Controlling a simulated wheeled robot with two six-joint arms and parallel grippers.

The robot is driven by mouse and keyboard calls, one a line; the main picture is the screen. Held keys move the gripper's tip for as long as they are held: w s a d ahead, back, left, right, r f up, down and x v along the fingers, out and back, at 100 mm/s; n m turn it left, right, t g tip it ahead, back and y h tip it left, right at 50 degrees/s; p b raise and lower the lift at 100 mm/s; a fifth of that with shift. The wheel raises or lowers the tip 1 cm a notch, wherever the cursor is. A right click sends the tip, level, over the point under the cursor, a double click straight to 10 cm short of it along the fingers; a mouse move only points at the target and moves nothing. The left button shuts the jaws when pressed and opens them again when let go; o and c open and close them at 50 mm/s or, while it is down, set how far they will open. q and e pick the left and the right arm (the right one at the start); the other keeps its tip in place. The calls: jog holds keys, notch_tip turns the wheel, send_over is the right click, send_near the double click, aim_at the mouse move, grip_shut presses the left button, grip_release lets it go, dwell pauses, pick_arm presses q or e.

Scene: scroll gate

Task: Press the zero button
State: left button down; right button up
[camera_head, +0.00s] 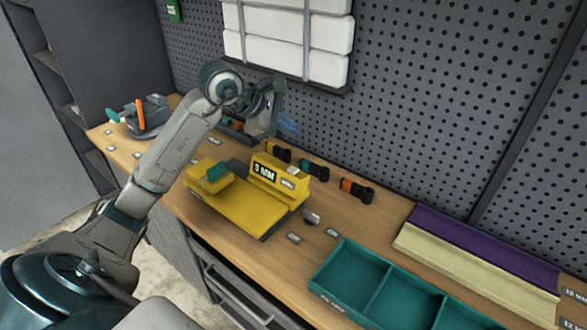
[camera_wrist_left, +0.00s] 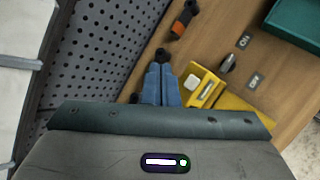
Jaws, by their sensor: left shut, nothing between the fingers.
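The yellow measuring device (camera_head: 240,195) stands on the wooden bench, its display reading what looks like "3 MM". A pale button (camera_head: 293,170) sits on top of its display block; it also shows in the left wrist view as a white square button (camera_wrist_left: 193,82). My left gripper (camera_head: 288,126) is above and behind the device, near the pegboard, apart from the button. In the left wrist view its blue fingers (camera_wrist_left: 160,72) are together and empty, with the button just right of them. My right gripper is in neither view.
Black and orange clamps (camera_head: 355,189) lie behind and right of the device. A small dark knob (camera_head: 311,217) and labels are beside it. A teal tray (camera_head: 375,285) is at front right, with purple and cream blocks (camera_head: 470,257) behind. The pegboard (camera_head: 430,100) closes the back.

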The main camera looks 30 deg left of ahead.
pick_arm(q)
jog(key=b, duration=0.4)
send_over(289, 170)
notch_tip(289, 170, down, 7)
jog(key=shift+f, duration=0.2)
jog(key=shift+f+b, duration=0.35)
jog(key=shift+b, duration=0.15)
jog(key=shift+f, duration=0.25)
dwell(0.4)
jog(key=shift+b, duration=0.3)
dwell(0.4)
jog(key=shift+f+b, duration=0.4)
jog(key=shift+b, duration=0.1)
